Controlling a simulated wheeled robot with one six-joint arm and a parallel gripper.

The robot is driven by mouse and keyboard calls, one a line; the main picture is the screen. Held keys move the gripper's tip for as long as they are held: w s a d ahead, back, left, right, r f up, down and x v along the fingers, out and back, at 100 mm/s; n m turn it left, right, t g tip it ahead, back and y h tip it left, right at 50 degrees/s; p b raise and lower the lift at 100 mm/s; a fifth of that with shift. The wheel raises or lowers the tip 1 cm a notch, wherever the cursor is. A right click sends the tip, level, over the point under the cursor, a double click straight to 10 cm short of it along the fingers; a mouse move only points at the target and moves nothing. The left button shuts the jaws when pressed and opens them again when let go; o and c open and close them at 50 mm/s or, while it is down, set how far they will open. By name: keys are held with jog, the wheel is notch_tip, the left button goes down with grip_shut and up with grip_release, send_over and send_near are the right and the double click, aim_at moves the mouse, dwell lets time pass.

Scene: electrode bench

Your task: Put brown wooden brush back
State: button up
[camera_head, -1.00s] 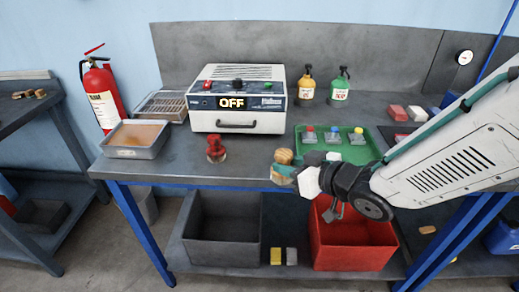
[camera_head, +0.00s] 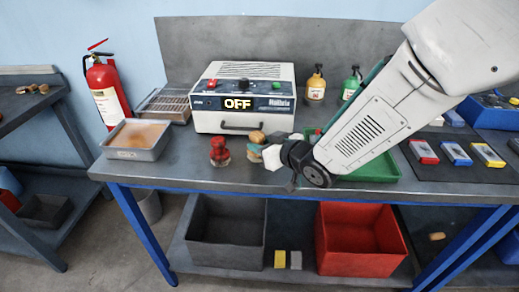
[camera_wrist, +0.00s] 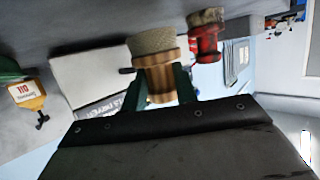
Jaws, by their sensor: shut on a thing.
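The brown wooden brush (camera_wrist: 157,72) is held between the teal fingers of my gripper (camera_wrist: 162,88) in the wrist view, its pale bristle end pointing away from the palm. In the head view, the tan end of the brush (camera_head: 256,137) shows at my gripper (camera_head: 258,153), over the front part of the bench and in front of the power unit. A red brush (camera_head: 219,152) stands upright on the bench just left of my gripper. It also shows beside the held brush in the wrist view (camera_wrist: 206,38). Whether the held brush touches the bench cannot be told.
The power unit (camera_head: 245,98) reads OFF. A tray of brownish liquid (camera_head: 137,140) stands to the left. My arm partly covers the green tray (camera_head: 377,170) and the green bottle (camera_head: 351,82). Grey (camera_head: 225,229) and red (camera_head: 360,243) bins stand below.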

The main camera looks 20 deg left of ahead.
notch_tip(320, 180, down, 2)
jog(key=shift+f, duration=0.1)
jog(key=o, duration=1.1)
jog(key=shift+s, duration=0.1)
jog(key=v, duration=1.2)
